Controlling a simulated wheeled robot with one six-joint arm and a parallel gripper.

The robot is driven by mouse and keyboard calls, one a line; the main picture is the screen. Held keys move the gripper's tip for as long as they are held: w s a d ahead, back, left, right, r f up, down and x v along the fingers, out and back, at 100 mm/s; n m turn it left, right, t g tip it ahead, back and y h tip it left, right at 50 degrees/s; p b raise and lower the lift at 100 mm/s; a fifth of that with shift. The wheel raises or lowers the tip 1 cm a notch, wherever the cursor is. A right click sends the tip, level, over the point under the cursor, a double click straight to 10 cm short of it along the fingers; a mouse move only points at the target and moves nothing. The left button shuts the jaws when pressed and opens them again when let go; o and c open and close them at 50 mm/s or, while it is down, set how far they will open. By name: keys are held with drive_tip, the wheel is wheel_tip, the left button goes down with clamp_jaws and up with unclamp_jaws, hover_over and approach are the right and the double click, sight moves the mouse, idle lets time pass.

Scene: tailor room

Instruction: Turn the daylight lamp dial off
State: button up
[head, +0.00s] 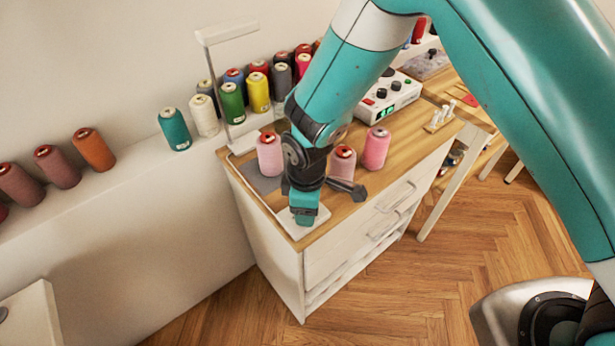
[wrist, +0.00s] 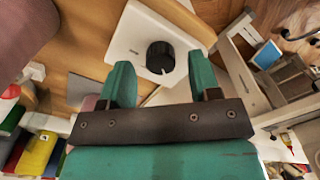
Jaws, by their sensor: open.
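The dial (wrist: 160,57) is a dark round knob on a white plate (wrist: 140,32) in the wrist view. The same white plate (head: 318,216) shows at the near corner of the cabinet top in the head view, with its knob hidden behind my gripper. My gripper (head: 303,212) points down over the plate. In the wrist view its two teal fingers (wrist: 160,63) are open, one on each side of the dial, with gaps to it. I cannot tell how high they are above the plate. A white lamp (head: 228,32) on a thin post stands at the cabinet's back left.
Pink thread spools (head: 377,148) stand on the cabinet top (head: 414,140) close behind my gripper. A white box with buttons (head: 393,93) and several coloured spools (head: 258,92) are farther back. The wooden floor (head: 400,290) in front is clear.

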wheel_tip(320, 180, up, 16)
drive_tip(key=b, duration=0.1)
drive_tip(key=shift+d+r, duration=0.1)
idle(0.4)
drive_tip(key=s+d+r+m+y, duration=0.2)
drive_tip(key=s+d+r+m, duration=0.2)
drive_tip(key=s, duration=0.4)
drive_tip(key=s+d+r+m+y, duration=0.2)
drive_tip(key=s+d+r+m, duration=0.2)
drive_tip(key=s+d+r, duration=0.3)
drive_tip(key=shift+s+d+m, duration=0.2)
drive_tip(key=shift+s+m, duration=0.1)
drive_tip(key=shift+s, duration=0.35)
